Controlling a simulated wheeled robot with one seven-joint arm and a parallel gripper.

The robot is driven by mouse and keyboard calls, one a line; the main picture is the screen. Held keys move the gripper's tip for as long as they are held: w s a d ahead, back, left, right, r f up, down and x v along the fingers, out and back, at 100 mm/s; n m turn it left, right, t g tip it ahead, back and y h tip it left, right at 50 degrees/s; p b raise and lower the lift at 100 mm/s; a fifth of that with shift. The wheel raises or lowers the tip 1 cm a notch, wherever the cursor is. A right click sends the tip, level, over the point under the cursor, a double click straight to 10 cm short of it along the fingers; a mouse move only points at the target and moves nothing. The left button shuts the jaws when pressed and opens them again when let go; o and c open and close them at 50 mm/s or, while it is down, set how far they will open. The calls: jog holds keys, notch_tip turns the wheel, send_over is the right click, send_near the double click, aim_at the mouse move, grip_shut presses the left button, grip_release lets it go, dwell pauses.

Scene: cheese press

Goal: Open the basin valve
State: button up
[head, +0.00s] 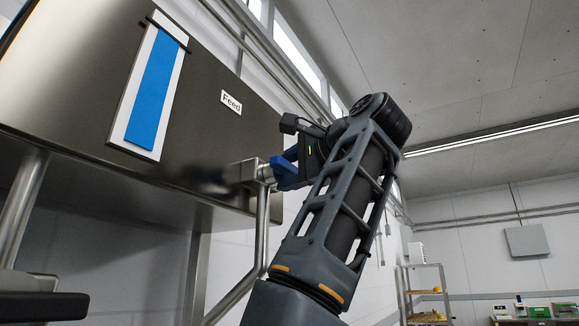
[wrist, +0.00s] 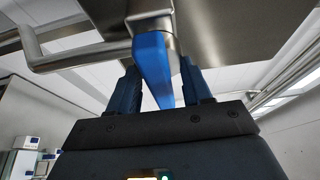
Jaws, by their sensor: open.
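The basin valve has a long blue lever handle (wrist: 152,62) below a steel fitting on the underside of the steel basin (wrist: 225,30). In the wrist view the handle lies lengthwise between the two dark blue fingers of my gripper (wrist: 160,75). In the head view my gripper (head: 297,158) is at the valve's steel outlet (head: 250,172), at the lower right of the basin (head: 60,60). There, blue parts overlap, and I cannot tell finger from handle.
A steel pipe (head: 262,225) bends down from the valve, close to my arm. The basin front carries a blue level strip (head: 153,90) and a "Feed" label (head: 231,102). A shelf rack (head: 425,290) stands far right. Open room lies right of my arm.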

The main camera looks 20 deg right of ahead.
jog(key=shift+c, duration=0.2)
grip_shut()
dwell(0.3)
jog(key=shift+f+b, duration=0.1)
jog(key=shift+b, duration=0.2)
jog(key=n+t+b, duration=0.1)
jog(key=n+b, duration=0.1)
jog(key=shift+d+f+n, duration=0.1)
jog(key=shift+f+n, duration=0.05)
jog(key=shift+n, duration=0.25)
jog(key=n+y+b, duration=0.1)
jog(key=n, duration=0.2)
jog(key=n+t+y+b, duration=0.1)
jog(key=n+b, duration=0.1)
jog(key=n, duration=0.1)
jog(key=n+y, duration=0.1)
jog(key=n, duration=0.2)
jog(key=n+y+b, duration=0.1)
jog(key=n+y, duration=0.1)
jog(key=n, duration=0.2)
jog(key=shift+y, duration=0.3)
jog(key=shift+r+n+g+y+b, duration=0.15)
jog(key=shift+n+g+y, duration=0.15)
jog(key=shift+n+y, duration=0.9)
jog(key=shift+r+n+g+y+b, duration=0.15)
jog(key=shift+n+g+y, duration=0.2)
jog(key=shift+n, duration=1.55)
jog(key=shift+f+n, duration=0.1)
jog(key=shift+n, duration=0.2)
